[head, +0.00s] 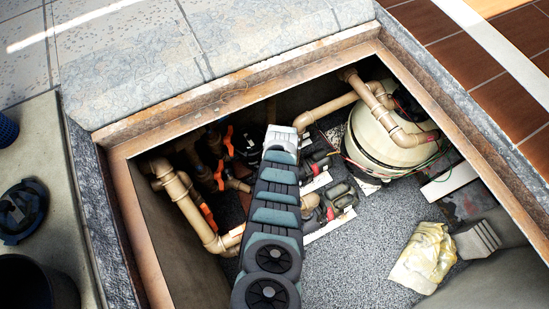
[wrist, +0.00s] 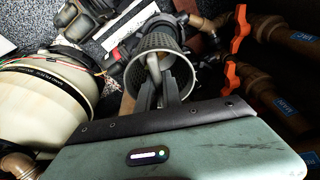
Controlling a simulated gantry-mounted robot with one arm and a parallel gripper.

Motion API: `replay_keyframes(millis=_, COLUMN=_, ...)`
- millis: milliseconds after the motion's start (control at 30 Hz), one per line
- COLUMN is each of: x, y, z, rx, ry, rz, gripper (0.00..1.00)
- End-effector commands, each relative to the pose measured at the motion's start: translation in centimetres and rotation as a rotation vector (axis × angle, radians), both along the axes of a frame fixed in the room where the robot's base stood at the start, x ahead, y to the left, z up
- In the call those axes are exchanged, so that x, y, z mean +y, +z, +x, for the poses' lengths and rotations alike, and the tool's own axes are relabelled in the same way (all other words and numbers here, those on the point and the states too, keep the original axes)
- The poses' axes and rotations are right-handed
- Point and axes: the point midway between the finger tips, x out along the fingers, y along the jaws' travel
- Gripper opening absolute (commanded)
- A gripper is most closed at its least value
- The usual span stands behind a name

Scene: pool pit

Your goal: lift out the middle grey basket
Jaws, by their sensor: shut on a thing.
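The grey basket (wrist: 176,48) shows in the wrist view as a round mesh cup with a pale rim, seen from above. My gripper (wrist: 156,92) reaches over its near rim, with its dark fingers shut on the basket's upright grey handle. Black pump parts lie close around the basket. I cannot tell how far the basket sits inside the pump housing. In the head view my arm reaches down into the pit and hides both the basket and my fingers.
A cream filter tank (head: 385,137) stands at the pit's back right. Tan pipes with orange valve handles (wrist: 241,30) run beside the pumps. A yellowish crumpled bag (head: 424,257) and grey blocks (head: 477,240) lie on the gravel. The stone rim (head: 230,92) bounds the opening.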

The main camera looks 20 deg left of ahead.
Motion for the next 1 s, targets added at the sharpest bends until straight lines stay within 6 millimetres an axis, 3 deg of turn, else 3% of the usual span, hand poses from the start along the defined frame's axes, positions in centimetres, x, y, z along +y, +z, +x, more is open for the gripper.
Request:
replay_keyframes(millis=33, x=0.0, y=1.4, z=0.0, rx=-0.001, ry=0.000, rz=0.001, gripper=0.00)
replay_keyframes(millis=200, x=-0.2, y=4.1, z=-0.1, rx=-0.002, ry=0.000, rz=0.000, gripper=0.00)
replay_keyframes(millis=1000, x=-1.1, y=15.9, z=-0.7, rx=-0.004, ry=0.001, rz=0.001, gripper=0.00)
